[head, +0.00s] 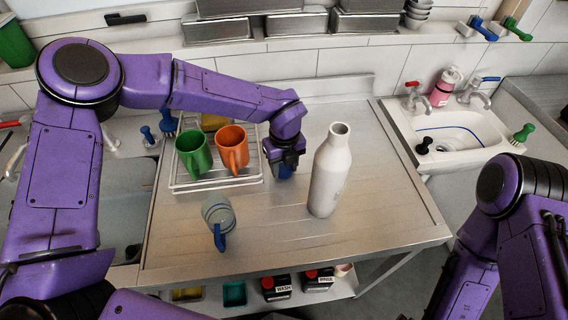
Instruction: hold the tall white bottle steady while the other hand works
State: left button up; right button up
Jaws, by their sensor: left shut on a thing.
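The tall white bottle (328,178) stands upright on the steel drainboard, right of its middle. My left gripper (285,168) is just left of the bottle, with a narrow gap in the picture between them. It points down and is shut on a small blue thing (286,173), mostly hidden by the gripper, so I cannot tell what it is. My right arm shows at the right edge, but its gripper is out of view.
A wire rack (187,184) at the back left holds a green mug (193,156) and an orange mug (233,150). A clear mug with a blue handle (218,213) is in front. A white sink (455,135) is at the right. The front right of the drainboard is clear.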

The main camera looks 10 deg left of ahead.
aim_at(284, 170)
pick_arm(q)
jog(key=shift+f, duration=0.1)
jog(key=shift+f, duration=0.15)
jog(key=o, duration=1.2)
jog(key=shift+c, duration=0.2)
jog(key=shift+r, duration=0.8)
notch_tip(284, 170, up, 11)
jog(key=b, duration=0.2)
